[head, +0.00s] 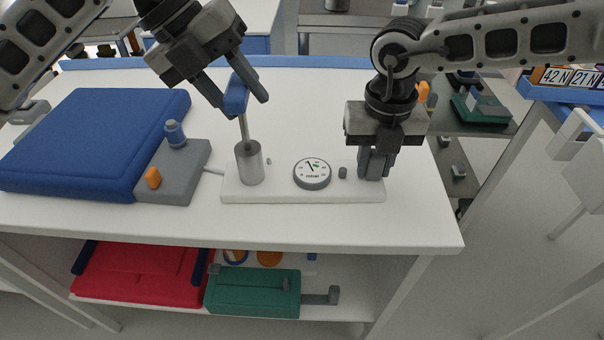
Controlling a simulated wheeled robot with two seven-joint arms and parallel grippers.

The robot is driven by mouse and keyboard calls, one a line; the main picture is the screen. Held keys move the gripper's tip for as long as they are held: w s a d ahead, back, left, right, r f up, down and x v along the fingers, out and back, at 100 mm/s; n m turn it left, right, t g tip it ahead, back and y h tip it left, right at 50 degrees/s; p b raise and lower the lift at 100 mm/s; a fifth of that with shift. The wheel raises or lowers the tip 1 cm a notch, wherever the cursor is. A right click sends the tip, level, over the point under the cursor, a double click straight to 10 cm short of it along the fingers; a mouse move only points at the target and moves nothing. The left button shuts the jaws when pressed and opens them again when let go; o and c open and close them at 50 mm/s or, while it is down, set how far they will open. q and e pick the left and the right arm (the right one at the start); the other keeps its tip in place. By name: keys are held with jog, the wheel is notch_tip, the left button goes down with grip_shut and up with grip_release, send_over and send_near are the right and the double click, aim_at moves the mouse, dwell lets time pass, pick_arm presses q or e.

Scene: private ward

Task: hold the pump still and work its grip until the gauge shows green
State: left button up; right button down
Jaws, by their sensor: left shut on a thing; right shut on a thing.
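The pump has a long white base (284,195) lying flat on the table, with a grey cylinder (250,164) at its left end. A thin rod rises from the cylinder to a blue grip (236,97), raised well above it. My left gripper (238,94) is shut on the blue grip. The round gauge (312,173) sits mid-base; its dark needle points up and slightly left, with a small green mark just right of it. My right gripper (374,167) points down and is shut at the base's right end; its fingers hide what they hold.
Left of the pump, a grey block (184,178) with a blue knob and an orange knob joins it by a short tube. The table's front edge (330,243) is clear. A red case and a green case are on the shelf below.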

aim_at(243, 126)
pick_arm(q)
jog(key=shift+d+r, duration=0.2)
jog(key=shift+r, duration=0.3)
jog(key=shift+s+f, duration=0.1)
jog(key=shift+f, duration=2.35)
jog(key=o, duration=1.7)
jog(key=shift+a, duration=0.2)
jog(key=v, duration=0.8)
